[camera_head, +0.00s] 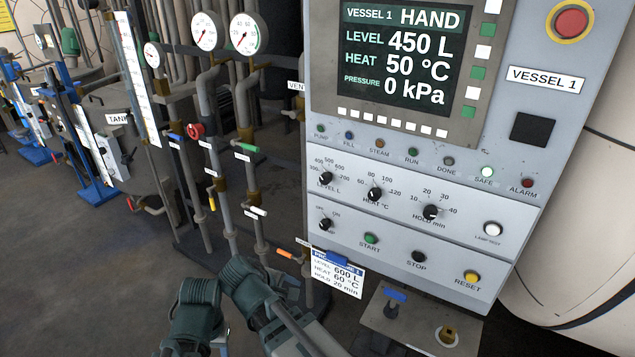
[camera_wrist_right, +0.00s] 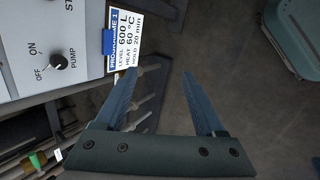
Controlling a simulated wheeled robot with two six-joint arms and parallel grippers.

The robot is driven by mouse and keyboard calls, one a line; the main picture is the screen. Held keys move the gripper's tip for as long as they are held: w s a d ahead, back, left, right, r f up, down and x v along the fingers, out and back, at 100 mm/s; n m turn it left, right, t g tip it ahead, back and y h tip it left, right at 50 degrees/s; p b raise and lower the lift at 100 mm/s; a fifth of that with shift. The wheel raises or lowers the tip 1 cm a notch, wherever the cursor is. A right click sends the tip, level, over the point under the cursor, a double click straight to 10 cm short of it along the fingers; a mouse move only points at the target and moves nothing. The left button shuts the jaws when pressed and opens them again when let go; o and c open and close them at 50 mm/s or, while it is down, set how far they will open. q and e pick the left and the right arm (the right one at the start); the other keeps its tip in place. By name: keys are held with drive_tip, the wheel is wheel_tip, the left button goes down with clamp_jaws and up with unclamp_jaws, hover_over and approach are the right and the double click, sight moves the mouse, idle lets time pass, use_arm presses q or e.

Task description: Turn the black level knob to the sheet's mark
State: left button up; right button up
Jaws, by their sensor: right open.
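The black level knob (camera_head: 325,178) is at the left end of the upper knob row on the control panel (camera_head: 470,200). The programme sheet (camera_head: 338,284) hangs at the panel's lower left edge and reads level 600 L, heat 60 °C, hold 20 min. It also shows in the right wrist view (camera_wrist_right: 124,40). My right gripper (camera_wrist_right: 159,73) is open and empty, its fingertips just below and right of the sheet in that view. The level knob is outside that view. My left gripper is not in view.
The display (camera_head: 400,55) reads level 450 L, heat 50 °C, 0 kPa. The heat knob (camera_head: 375,195), hold knob (camera_head: 431,212) and pump knob (camera_wrist_right: 57,60) are close by. Pipes with valves (camera_head: 215,150) stand left of the panel. A small shelf (camera_head: 420,325) is below it.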

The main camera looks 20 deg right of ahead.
drive_tip(key=w+d+r+n+t+h, duration=0.3)
drive_tip(key=w+r+n, duration=0.3)
drive_tip(key=r, duration=0.2)
drive_tip(key=w+d+r+n+t+h+b, duration=0.1)
drive_tip(key=w+d+r+n+t+h, duration=0.2)
drive_tip(key=r, duration=0.5)
drive_tip(key=w+n+t+h, duration=0.1)
drive_tip(key=w+n+h, duration=0.1)
drive_tip(key=w+n, duration=0.1)
drive_tip(key=shift+d+r+t, duration=0.2)
drive_tip(key=shift+r+t, duration=0.15)
drive_tip(key=shift+t, duration=0.05)
drive_tip(key=shift+w+d, duration=0.1)
